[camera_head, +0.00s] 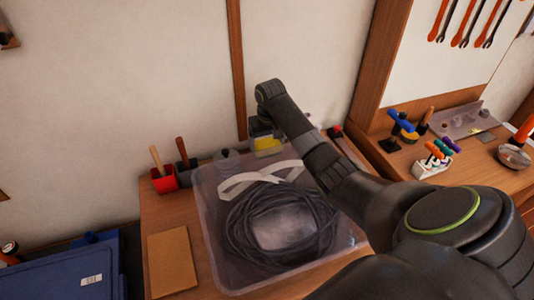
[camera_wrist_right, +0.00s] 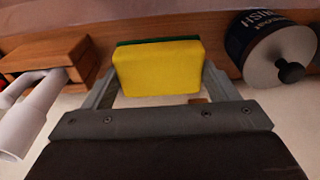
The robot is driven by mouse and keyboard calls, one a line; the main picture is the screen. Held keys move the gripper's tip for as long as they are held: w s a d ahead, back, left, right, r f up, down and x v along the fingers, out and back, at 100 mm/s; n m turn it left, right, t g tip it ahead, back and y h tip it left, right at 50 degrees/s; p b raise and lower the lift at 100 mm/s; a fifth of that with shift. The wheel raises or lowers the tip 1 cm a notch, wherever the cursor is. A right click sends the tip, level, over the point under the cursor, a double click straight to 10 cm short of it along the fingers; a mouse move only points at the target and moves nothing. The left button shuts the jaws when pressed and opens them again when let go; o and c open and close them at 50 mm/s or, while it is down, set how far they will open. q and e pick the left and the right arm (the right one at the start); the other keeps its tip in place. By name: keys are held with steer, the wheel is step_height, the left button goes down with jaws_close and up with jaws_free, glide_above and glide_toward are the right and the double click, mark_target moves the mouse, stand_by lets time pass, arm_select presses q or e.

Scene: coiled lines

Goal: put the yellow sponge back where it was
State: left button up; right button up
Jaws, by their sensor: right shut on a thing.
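The yellow sponge (camera_wrist_right: 160,70) with a dark green layer sits between the two fingers of my right gripper (camera_wrist_right: 158,88) in the right wrist view, and the gripper is shut on it. In the head view the sponge (camera_head: 267,143) shows as a small yellow patch below my right gripper (camera_head: 266,135), near the wall at the back of the table. Whether the sponge touches anything beneath it cannot be told. My left gripper is not in view.
A clear bin (camera_head: 212,215) with a coiled dark cable (camera_head: 245,230) and a white strap stands in front. Red (camera_head: 163,180) and dark holders are at the left. A dark can (camera_wrist_right: 275,50) is close at right in the wrist view. A brown board (camera_head: 171,262) lies front left.

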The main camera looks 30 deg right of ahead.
steer(key=shift+f, duration=2.5)
steer(key=shift+s, duration=0.1)
steer(key=o, duration=0.9)
steer(key=r, duration=0.4)
steer(key=s+r+b, duration=0.1)
steer(key=r, duration=0.7)
steer(key=shift+s+a, duration=0.15)
steer(key=shift+s, duration=0.05)
